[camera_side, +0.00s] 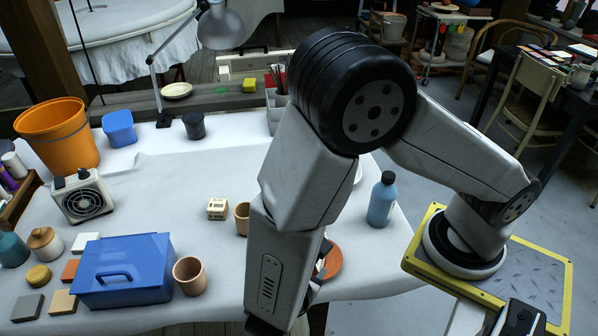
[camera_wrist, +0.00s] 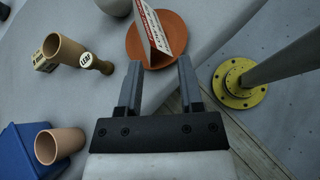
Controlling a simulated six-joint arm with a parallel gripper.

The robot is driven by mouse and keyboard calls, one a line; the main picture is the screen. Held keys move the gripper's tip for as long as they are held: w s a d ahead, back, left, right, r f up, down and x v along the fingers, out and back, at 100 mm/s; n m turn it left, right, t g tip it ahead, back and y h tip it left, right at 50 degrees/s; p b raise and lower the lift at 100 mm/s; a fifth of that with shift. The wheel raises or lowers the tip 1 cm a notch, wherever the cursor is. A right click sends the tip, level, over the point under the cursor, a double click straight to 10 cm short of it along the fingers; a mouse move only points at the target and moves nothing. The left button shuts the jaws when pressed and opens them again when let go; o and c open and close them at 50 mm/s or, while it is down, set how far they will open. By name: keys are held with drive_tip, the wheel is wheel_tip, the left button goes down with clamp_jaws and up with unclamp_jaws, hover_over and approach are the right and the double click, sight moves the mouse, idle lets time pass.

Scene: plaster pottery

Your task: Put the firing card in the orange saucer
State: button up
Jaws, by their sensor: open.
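The orange saucer (camera_wrist: 136,42) lies at the top middle of the wrist view. The firing card (camera_wrist: 151,22), whitish with red bands and print, stands in or over the saucer, its upper part reaching past the far rim. I cannot tell how its lower edge rests. My gripper (camera_wrist: 157,76) is open, its two fingers apart and pointing toward the saucer, with nothing visible between them; the card is just beyond the fingertips.
A clay cup (camera_wrist: 62,50), a printed block (camera_wrist: 40,62) and a wooden stamp (camera_wrist: 88,61) lie left of the saucer. Another cup (camera_side: 189,276) stands beside the blue box (camera_side: 124,270). A blue bottle (camera_side: 382,200) stands near the table's right edge.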

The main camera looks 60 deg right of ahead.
drive_tip(key=w+d+r+m+y, duration=0.6)
drive_tip(key=d+r+m+y, duration=0.5)
drive_tip(key=m, duration=0.7)
drive_tip(key=shift+w+d+y, duration=0.15)
drive_tip(key=shift+d+y, duration=0.15)
drive_tip(key=shift+d, duration=0.8)
